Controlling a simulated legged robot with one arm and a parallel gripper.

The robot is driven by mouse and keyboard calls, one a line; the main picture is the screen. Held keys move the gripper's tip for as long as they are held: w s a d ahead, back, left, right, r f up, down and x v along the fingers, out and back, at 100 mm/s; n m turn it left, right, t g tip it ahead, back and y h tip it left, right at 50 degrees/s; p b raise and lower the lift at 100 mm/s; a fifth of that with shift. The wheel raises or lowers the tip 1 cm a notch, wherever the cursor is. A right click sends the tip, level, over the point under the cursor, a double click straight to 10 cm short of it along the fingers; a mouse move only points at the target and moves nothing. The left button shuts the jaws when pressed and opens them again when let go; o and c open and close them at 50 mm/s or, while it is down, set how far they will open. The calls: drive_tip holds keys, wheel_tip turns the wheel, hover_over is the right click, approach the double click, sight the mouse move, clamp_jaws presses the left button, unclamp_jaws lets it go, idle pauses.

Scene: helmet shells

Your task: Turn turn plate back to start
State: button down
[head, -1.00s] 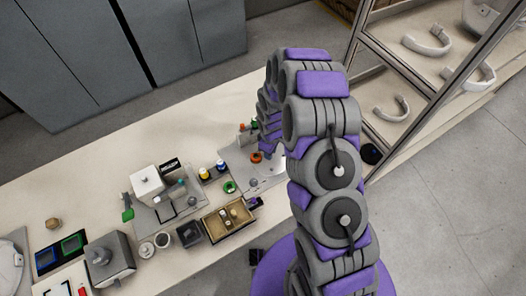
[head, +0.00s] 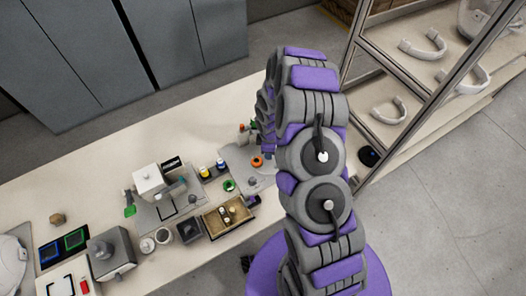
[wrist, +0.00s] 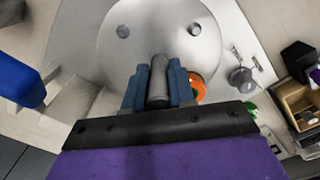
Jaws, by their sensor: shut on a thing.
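The turn plate (wrist: 160,37) is a round grey metal disc in the wrist view, with a small dark peg near its left side and another near its right. My gripper (wrist: 157,75) is over the plate's near edge. Its blue fingers are shut on a grey upright peg (wrist: 158,88) at that edge. In the head view my arm hides most of the plate and the gripper.
An orange ring (wrist: 196,86) is close to the right of my fingers; it also shows in the head view (head: 257,161). A blue object (wrist: 20,80) is at the left. A wooden tray (head: 228,217) with small parts stands on the bench. A glass-sided shelf (head: 430,100) is at the right.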

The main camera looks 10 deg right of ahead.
drive_tip(key=shift+w+r, duration=0.1)
drive_tip(key=shift+w, duration=0.1)
idle(0.4)
drive_tip(key=c, duration=0.9)
unclamp_jaws()
drive_tip(key=shift+s, duration=0.1)
drive_tip(key=shift+c, duration=0.2)
wheel_tip(320, 180, up, 17)
drive_tip(key=p, duration=0.1)
drive_tip(key=shift+r, duration=0.1)
